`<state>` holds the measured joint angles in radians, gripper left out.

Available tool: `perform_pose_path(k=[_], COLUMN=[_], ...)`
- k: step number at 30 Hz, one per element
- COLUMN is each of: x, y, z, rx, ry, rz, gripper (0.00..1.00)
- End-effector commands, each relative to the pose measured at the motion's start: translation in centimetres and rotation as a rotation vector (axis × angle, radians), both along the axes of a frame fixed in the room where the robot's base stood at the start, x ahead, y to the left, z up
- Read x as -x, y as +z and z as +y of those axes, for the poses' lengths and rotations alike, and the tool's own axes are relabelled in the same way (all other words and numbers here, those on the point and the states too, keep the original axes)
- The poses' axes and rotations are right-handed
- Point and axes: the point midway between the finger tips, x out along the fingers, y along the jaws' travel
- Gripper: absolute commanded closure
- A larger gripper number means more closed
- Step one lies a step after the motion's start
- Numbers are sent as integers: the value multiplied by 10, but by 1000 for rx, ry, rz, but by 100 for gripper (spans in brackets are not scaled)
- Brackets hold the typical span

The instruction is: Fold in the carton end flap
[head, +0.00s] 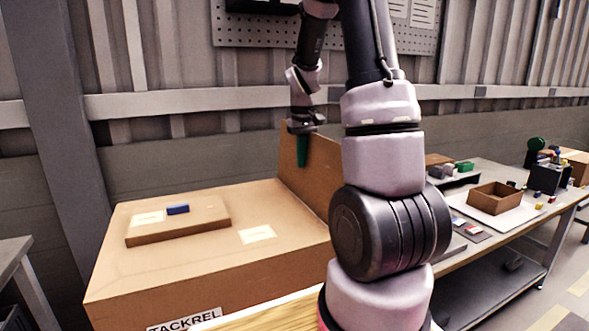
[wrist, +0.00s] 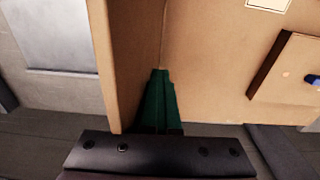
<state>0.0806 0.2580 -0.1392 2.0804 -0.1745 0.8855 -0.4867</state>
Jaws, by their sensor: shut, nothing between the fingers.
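The large brown carton (head: 215,262) stands at the left with a "TACKREL" label on its front. Its end flap (head: 318,172) stands up at the carton's right end. In the wrist view the flap (wrist: 128,50) is at the left and the carton top (wrist: 205,65) at the right. My gripper (head: 302,152) is at the flap's far upper part, pointing down. Its green fingers (wrist: 158,100) are together, with nothing between them, close to the flap. I cannot tell whether they touch it. My arm hides part of the flap's right side.
A flat brown box (head: 180,220) with a blue block (head: 178,209) on it lies on the carton top. A bench (head: 500,239) at the right bears an open brown box (head: 494,196) on a white tray, plus small parts. A pegboard (head: 270,32) hangs behind.

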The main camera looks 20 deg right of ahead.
Motion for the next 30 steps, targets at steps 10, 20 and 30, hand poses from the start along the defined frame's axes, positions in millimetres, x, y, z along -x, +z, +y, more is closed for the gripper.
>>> perform_pose_path(k=[10, 20, 30], x=[16, 15, 14], y=[-14, 27, 51], z=[4, 7, 8], rx=[-2, -5, -5], ry=[-8, -6, -2], rz=[54, 52, 48], gripper=[100, 100, 100])
